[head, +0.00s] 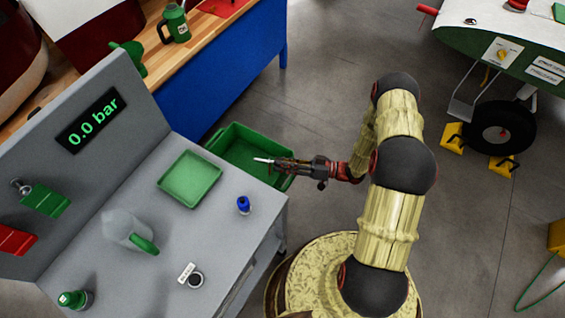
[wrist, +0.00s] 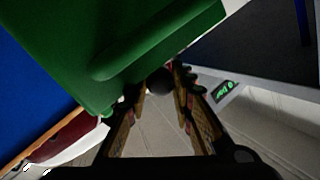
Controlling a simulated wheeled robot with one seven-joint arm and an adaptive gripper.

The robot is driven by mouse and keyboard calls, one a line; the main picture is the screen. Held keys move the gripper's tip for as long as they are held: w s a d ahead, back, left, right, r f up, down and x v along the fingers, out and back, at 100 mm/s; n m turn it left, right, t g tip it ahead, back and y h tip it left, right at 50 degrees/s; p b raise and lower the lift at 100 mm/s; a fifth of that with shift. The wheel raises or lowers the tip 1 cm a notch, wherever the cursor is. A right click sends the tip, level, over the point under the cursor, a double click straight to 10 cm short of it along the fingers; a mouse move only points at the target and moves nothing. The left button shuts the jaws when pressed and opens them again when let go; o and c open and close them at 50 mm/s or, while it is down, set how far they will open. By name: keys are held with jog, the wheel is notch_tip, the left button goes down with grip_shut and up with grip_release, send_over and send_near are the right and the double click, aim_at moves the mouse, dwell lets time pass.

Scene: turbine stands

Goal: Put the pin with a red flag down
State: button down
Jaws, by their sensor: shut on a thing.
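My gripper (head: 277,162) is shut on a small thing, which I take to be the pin. Its pale, thin end (head: 262,160) sticks out past the fingertips in the head view. In the wrist view a dark round part (wrist: 160,80) sits between the fingertips (wrist: 163,88). I cannot make out the red flag in either view. In the head view my gripper overlaps the green bin (head: 228,141) beside the grey bench. The wrist view shows a large green surface (wrist: 130,50) close to the fingers.
The grey bench (head: 95,175) holds a green tray (head: 190,178), a clear jug (head: 125,228), a blue-topped item (head: 243,205) and a green-capped bottle (head: 72,300). A blue workbench (head: 250,75) stands behind. A wheeled machine (head: 500,45) with yellow chocks (head: 453,136) is at right. Floor between is clear.

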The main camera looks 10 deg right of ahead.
jog(key=shift+s+f, duration=0.1)
jog(key=shift+f, duration=0.25)
jog(key=c, duration=1.8)
grip_release()
jog(key=shift+r, duration=0.25)
jog(key=v, duration=0.4)
jog(key=p+v, duration=0.1)
jog(key=v, duration=0.3)
jog(key=p+v, duration=0.1)
jog(key=v, duration=0.3)
jog(key=shift+r, duration=0.35)
